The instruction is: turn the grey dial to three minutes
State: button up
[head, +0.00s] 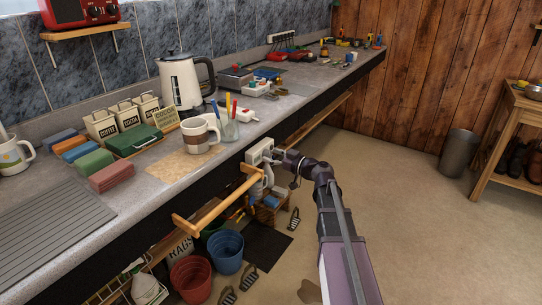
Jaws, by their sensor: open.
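My gripper (279,158) is at the end of my arm, right up against a pale box (257,151) on the front edge of the worktop. The gripper is open. It is small in the head view, and I cannot tell whether its fingers touch the box. The grey dial cannot be made out; if it is on the box's right face, my gripper covers it. No minute marks or pointer can be read.
A wooden rail (215,205) sticks out from the worktop front left of my gripper. A mug (200,135) and a glass of pens (227,128) stand above on the worktop (170,212). Buckets (226,251) and sandals are below.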

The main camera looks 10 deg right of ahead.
jog(key=shift+w+a, duration=0.2)
grip_shut()
